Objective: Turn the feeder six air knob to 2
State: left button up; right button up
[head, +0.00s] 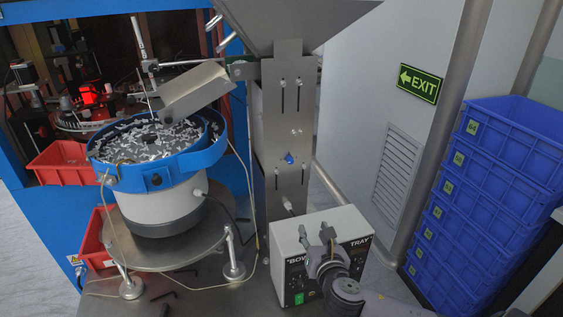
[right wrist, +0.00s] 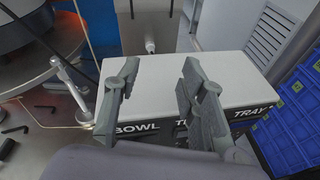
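A white control box (head: 340,218) with a dark front panel stands at the foot of the metal column. Its panel carries "BOWL" and "TRAY" labels, and a green switch (head: 298,298) shows low on its left. The box top also shows in the right wrist view (right wrist: 240,78). My right gripper (head: 316,235) is in front of the upper panel, its fingers apart with nothing seen between them. In the right wrist view its fingers (right wrist: 160,68) overlap the box's front edge. The gripper and arm hide much of the panel; I cannot make out the air knob or its setting. My left gripper is out of view.
A blue-rimmed bowl feeder (head: 155,172) full of small pale parts stands on a round metal plate at left. Red bins (head: 62,163) are beside it. A metal column (head: 290,195) rises behind the box. Stacked blue crates (head: 500,170) stand at right.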

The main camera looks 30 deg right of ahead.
jog(key=w+d+r+n+t, duration=0.2)
jog(key=w+r+n+t, duration=0.15)
jog(key=r+n, duration=0.4)
jog(key=n+p, duration=0.3)
send_near(291, 162)
jog(key=shift+y, duration=0.4)
jog(key=x, duration=0.7)
jog(key=shift+w+d+r, duration=0.1)
jog(key=shift+w+d, duration=0.4)
jog(key=shift+w, duration=0.45)
jog(key=shift+c, duration=0.2)
grip_shut()
